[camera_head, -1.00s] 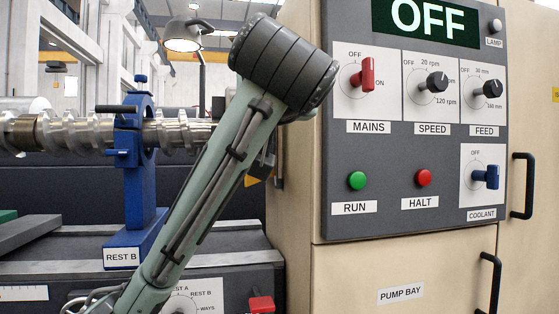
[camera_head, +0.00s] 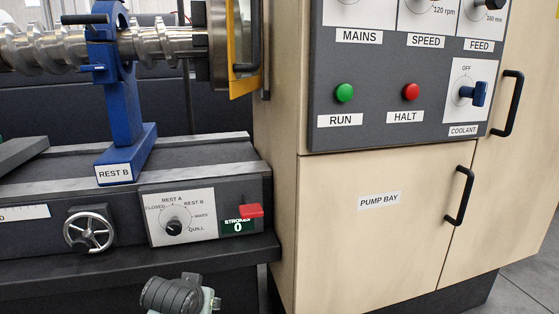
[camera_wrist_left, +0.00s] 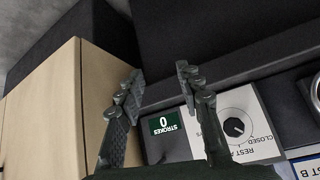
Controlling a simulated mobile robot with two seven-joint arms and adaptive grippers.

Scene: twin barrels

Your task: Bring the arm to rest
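My left gripper (camera_wrist_left: 159,72) shows in the left wrist view with its two fingers spread apart and nothing between them. Behind the fingers are the dial plate (camera_wrist_left: 240,125) and the green strokes counter (camera_wrist_left: 167,123), both seen turned over. In the head view a grey-green joint of my arm (camera_head: 172,295) shows at the bottom edge, below the machine's front ledge. The rest of that arm is out of the picture, and the gripper cannot be made out there. My right gripper is in neither view.
The lathe bed carries the blue REST B stand (camera_head: 122,110) and a handwheel (camera_head: 89,230). A red lever (camera_head: 252,210) sits by the counter, which reads 0. The beige cabinet (camera_head: 375,235) with black handles (camera_head: 460,195) stands at right. Bare floor (camera_head: 525,275) shows at lower right.

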